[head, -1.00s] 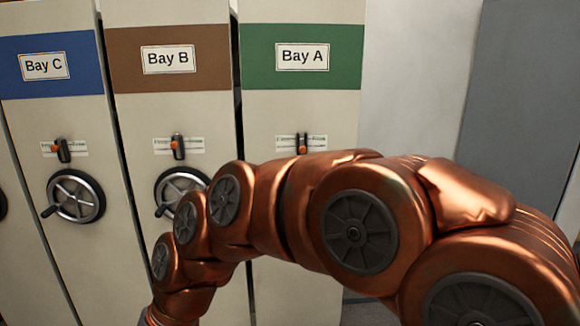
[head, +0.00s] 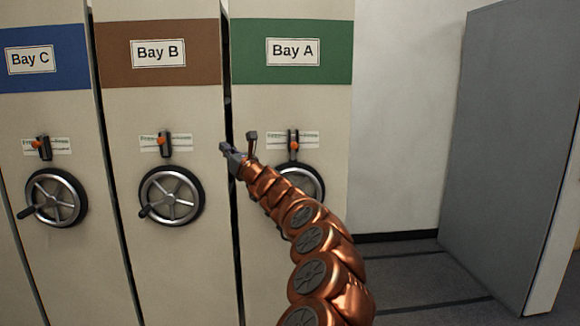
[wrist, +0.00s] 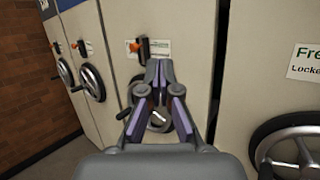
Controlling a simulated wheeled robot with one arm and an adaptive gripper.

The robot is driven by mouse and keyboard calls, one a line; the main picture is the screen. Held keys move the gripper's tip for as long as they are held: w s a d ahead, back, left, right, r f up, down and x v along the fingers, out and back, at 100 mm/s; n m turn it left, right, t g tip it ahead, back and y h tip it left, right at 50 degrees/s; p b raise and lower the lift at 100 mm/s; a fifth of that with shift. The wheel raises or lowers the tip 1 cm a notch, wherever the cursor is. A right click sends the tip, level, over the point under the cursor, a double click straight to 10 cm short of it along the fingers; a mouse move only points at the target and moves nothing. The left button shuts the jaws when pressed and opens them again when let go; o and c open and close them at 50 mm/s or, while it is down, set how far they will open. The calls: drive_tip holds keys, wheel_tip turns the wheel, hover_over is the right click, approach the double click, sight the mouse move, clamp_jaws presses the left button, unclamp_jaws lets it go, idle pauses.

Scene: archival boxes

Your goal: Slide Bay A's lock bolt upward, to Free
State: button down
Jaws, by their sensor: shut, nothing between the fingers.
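Bay A is the panel with the green band (head: 345,52) in the head view. Its lock bolt (head: 293,146) has an orange knob in a dark upright slot over a small label, above its handwheel (head: 310,178). My gripper (head: 224,146) is raised in front of the gap between Bay B and Bay A, left of the bolt and apart from it. In the wrist view my gripper (wrist: 160,64) is shut and empty, its fingertips meeting in front of Bay B. There, Bay A's label (wrist: 305,60) and wheel (wrist: 292,148) show at right; the bolt is out of view.
Bay B's bolt (head: 164,142) and handwheel (head: 171,196) stand left of my gripper, with Bay C's bolt (head: 42,147) farther left. My arm covers part of Bay A's wheel. A grey panel (head: 505,150) stands at right, with open floor (head: 420,275) before it.

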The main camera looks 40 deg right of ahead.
drive_tip(key=s+d+f+m+g+h+b, duration=0.1)
drive_tip(key=d+f+m+h, duration=0.25)
drive_tip(key=d, duration=0.35)
drive_tip(key=s+d+f+m+h, duration=0.1)
drive_tip(key=d+f+m+h, duration=0.25)
drive_tip(key=d, duration=0.25)
drive_tip(key=m+g+h+p, duration=0.3)
drive_tip(key=m+p, duration=0.1)
drive_tip(key=p, duration=0.2)
approach(292, 155)
drive_tip(key=shift+w+d+r, duration=0.25)
drive_tip(key=shift+w+r, duration=0.6)
drive_tip(key=shift+w, duration=0.1)
drive_tip(key=shift+w+d+r, duration=0.25)
drive_tip(key=shift+w+r, duration=0.65)
drive_tip(key=shift+w, duration=0.05)
